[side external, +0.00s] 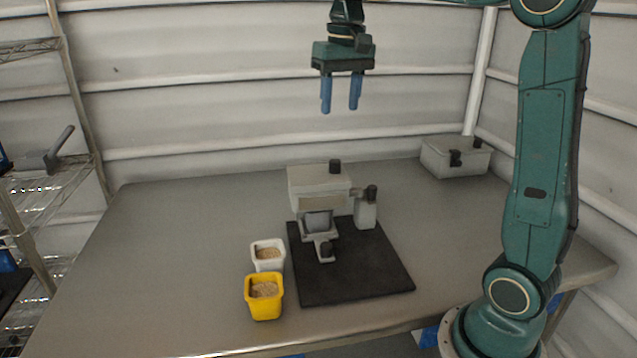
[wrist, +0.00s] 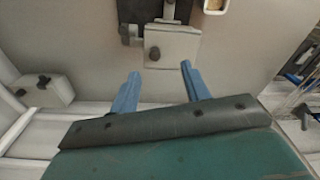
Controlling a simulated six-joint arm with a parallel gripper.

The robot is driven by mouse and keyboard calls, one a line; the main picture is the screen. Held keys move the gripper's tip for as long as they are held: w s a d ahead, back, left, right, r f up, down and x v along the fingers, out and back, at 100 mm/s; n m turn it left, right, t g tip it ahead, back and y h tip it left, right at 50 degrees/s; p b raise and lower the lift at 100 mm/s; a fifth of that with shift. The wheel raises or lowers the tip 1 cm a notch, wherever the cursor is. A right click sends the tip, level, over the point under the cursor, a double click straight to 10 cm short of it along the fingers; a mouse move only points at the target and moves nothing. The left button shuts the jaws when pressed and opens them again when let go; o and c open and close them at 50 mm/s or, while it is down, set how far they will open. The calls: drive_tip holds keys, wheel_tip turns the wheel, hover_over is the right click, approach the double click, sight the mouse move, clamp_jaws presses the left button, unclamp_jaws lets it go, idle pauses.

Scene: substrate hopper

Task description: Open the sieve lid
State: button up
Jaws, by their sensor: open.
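A pale grey hopper unit (side external: 312,186) stands at the back of a black mat (side external: 375,275) on the table. A black knob (side external: 335,166) sits on its flat top, which looks like the sieve lid and lies closed. In the wrist view the pale top (wrist: 178,46) and its knob (wrist: 154,54) show just beyond the fingertips. My gripper (side external: 340,108) hangs high above the unit with its blue fingers pointing down. It is open and empty, and apart from the knob; it also shows in the wrist view (wrist: 160,70).
A white tub (side external: 268,264) and a yellow tub (side external: 264,305), both holding grainy material, stand left of the mat. A black-topped post (side external: 366,208) rises at the unit's right. A grey latched box (side external: 455,158) sits at the back right. The table's left side is clear.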

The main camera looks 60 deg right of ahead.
sight(335, 161)
drive_tip(key=shift+m+g, duration=0.4)
drive_tip(key=shift+m, duration=0.2)
drive_tip(key=w+d, duration=0.1)
drive_tip(key=d, duration=0.1)
drive_tip(key=w+d, duration=0.1)
drive_tip(key=w, duration=0.1)
drive_tip(key=shift+d+f, duration=0.35)
drive_tip(key=shift+f, duration=0.1)
drive_tip(key=shift+f, duration=6.8)
clamp_jaws()
